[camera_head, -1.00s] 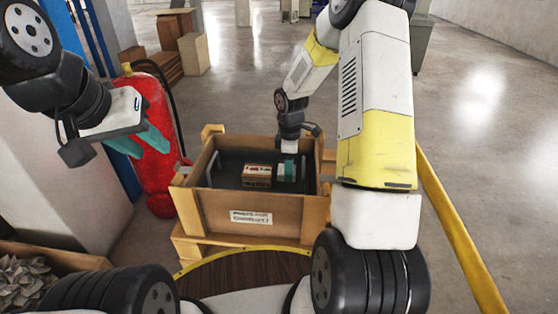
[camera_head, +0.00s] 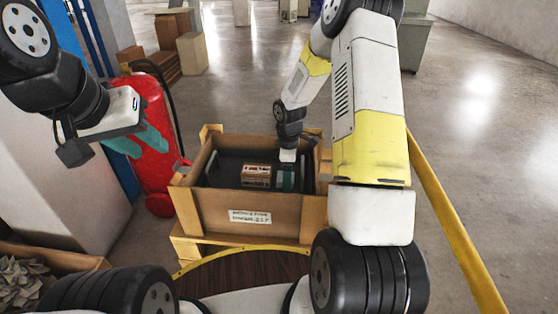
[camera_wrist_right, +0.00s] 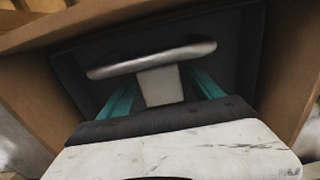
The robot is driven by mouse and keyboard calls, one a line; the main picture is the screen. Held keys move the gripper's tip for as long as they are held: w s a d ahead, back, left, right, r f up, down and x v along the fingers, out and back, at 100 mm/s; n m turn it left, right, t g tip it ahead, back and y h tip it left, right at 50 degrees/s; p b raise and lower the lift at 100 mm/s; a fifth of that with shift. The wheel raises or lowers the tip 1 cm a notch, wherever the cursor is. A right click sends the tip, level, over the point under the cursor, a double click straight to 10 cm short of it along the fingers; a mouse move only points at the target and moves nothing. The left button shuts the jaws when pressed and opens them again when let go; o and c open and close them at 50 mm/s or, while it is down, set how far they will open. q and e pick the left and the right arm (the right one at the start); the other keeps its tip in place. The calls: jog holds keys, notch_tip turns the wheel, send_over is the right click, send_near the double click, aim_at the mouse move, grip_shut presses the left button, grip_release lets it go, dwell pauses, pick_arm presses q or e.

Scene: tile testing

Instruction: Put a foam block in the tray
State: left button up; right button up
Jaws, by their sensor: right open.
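A dark tray (camera_head: 215,172) with metal handles sits inside a brown open box. In the right wrist view the dark tray (camera_wrist_right: 235,50) shows a handle (camera_wrist_right: 150,58) crossing in front of the palm. A pale block (camera_wrist_right: 160,88), which looks like foam, sits in the tray between the two teal fingers of my right gripper (camera_wrist_right: 160,97). The fingers are open, one on each side of it; contact is unclear. In the head view my right gripper (camera_head: 286,178) is down inside the tray, hiding the block. My left gripper (camera_head: 139,143) is empty and open, held up at the left.
A brown labelled carton (camera_head: 256,176) lies in the tray, left of my right gripper. The brown box (camera_head: 215,215) has raised walls around the tray. A red extinguisher (camera_head: 150,105) stands close behind my left gripper. A yellow rail (camera_head: 450,225) runs along the right.

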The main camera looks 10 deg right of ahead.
jog(key=s+r+m+t, duration=0.1)
jog(key=s+r+m, duration=0.25)
jog(key=r, duration=1.75)
jog(key=s+a+r+m+t, duration=0.1)
jog(key=s+r+m, duration=0.2)
jog(key=s, duration=0.4)
jog(key=s+a+r+m+t+y, duration=0.1)
jog(key=s+r+m+t, duration=0.1)
jog(key=s+r+m, duration=0.2)
jog(key=s+r+m+t+y, duration=0.1)
jog(key=s+r+m+t, duration=0.1)
jog(key=s+r, duration=0.3)
jog(key=s+m, duration=0.1)
jog(key=s, duration=0.3)
jog(key=shift+s+a+m, duration=0.3)
jog(key=shift+a+m, duration=0.05)
jog(key=shift+a, duration=0.05)
